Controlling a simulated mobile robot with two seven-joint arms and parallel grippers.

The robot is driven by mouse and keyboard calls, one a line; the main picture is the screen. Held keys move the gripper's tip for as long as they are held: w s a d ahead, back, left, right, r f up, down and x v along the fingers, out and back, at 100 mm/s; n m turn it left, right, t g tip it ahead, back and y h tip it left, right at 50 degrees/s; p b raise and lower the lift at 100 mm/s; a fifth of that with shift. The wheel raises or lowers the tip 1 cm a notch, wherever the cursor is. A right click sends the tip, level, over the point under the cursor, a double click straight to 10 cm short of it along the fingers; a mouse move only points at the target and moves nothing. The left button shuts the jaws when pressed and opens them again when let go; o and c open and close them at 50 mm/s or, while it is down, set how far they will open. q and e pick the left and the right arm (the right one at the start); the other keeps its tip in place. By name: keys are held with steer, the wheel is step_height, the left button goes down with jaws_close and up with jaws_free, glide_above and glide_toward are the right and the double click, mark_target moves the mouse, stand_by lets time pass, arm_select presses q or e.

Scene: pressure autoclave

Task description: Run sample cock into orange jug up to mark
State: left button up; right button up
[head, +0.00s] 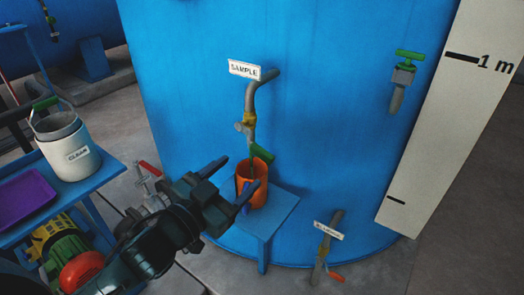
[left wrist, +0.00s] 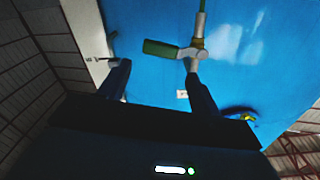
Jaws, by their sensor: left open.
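The sample cock (head: 250,105) is a bent grey pipe with a brass part, under a "SAMPLE" label (head: 244,69) on the blue tank. Its green handle (head: 262,154) slopes down to the right, above the orange jug (head: 246,190). The jug stands on a small blue stand (head: 276,212); its mark and contents cannot be made out. My left gripper (head: 237,179) is open, its fingers pointing toward the jug and cock, with one finger in front of the jug. In the left wrist view, the green handle (left wrist: 160,48) shows beyond the two open fingers (left wrist: 158,88). The right gripper is not in view.
A blue table (head: 105,175) at left bears a white "CLEAN" bucket (head: 75,155) and a purple tray (head: 25,197). A low red-handled valve (head: 322,255) sits right of the stand. Another green-handled valve (head: 403,75) and a level board (head: 455,120) are farther right.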

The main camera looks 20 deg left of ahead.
mark_target(263, 150)
arm_select(q)
steer(key=p+x, duration=0.1)
steer(key=x, duration=0.8)
steer(key=shift+w+d, duration=0.1)
steer(key=shift+w, duration=0.1)
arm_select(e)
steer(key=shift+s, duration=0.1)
arm_select(q)
steer(key=shift+c, duration=0.5)
